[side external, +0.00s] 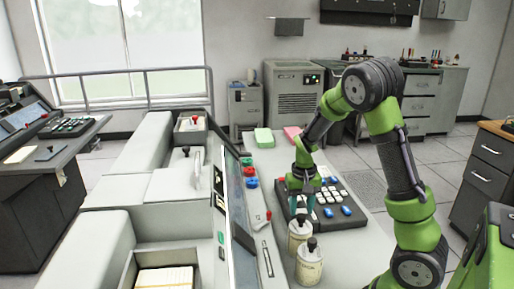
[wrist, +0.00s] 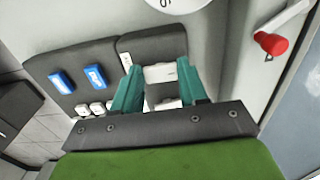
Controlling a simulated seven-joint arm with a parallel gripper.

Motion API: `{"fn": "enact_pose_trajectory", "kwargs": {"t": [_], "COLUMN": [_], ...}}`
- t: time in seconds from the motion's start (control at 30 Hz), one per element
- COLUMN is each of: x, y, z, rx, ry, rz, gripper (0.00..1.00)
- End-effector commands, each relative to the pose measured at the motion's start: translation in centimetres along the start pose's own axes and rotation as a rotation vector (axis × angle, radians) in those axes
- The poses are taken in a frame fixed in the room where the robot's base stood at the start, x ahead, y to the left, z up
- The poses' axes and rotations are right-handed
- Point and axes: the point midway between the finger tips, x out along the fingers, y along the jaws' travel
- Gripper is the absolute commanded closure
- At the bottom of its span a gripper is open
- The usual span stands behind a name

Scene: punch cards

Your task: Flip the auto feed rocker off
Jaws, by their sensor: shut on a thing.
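A dark control panel (side external: 348,219) with white keys and blue keys lies on the pale desk top. My gripper (side external: 303,207) points down at the left part of this panel. In the wrist view my gripper (wrist: 159,68) has its two teal fingers on either side of a white rocker (wrist: 160,74) on a dark plate, shut on it. A second white piece (wrist: 167,104) shows below it, partly hidden by the gripper body. A small white label is on the plate left of the rocker; I cannot read it.
Two pale bottles with dark tops (side external: 299,235) (side external: 309,265) stand close in front of the gripper. A lever with a red knob (wrist: 274,44) lies to the right in the wrist view. Blue keys (wrist: 62,81) are to the left. Green and pink pads lie behind.

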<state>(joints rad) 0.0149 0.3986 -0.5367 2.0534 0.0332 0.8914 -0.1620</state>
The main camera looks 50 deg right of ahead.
Motion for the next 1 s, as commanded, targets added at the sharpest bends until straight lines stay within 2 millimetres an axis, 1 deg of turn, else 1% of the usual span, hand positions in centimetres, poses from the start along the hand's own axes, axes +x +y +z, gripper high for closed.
{"fn": "enact_pose_trajectory", "kwargs": {"t": [0.1, 0.3, 0.47, 0.73, 0.77, 0.9, 0.93, 1.0], "x": [0.03, 0.11, 0.1, 0.1, 0.09, 0.09, 0.09, 0.09], "y": [0.51, 0.82, 0.79, 0.76, 0.76, 0.77, 0.77, 0.77], "z": [0.0, 0.05, 0.03, 0.04, 0.04, 0.03, 0.03, 0.02], "rx": [0.01, 0.006, 0.002, 0.0, 0.0, 0.0, 0.0, 0.0], "ry": [-0.001, -0.002, 0.001, 0.001, 0.001, 0.001, 0.001, 0.001], "rz": [-0.092, -0.205, -0.241, -0.243, -0.243, -0.242, -0.242, -0.242], "gripper": [0.88, 0.88, 0.88, 0.88, 0.56, 0.35, 0.32, 0.32]}}
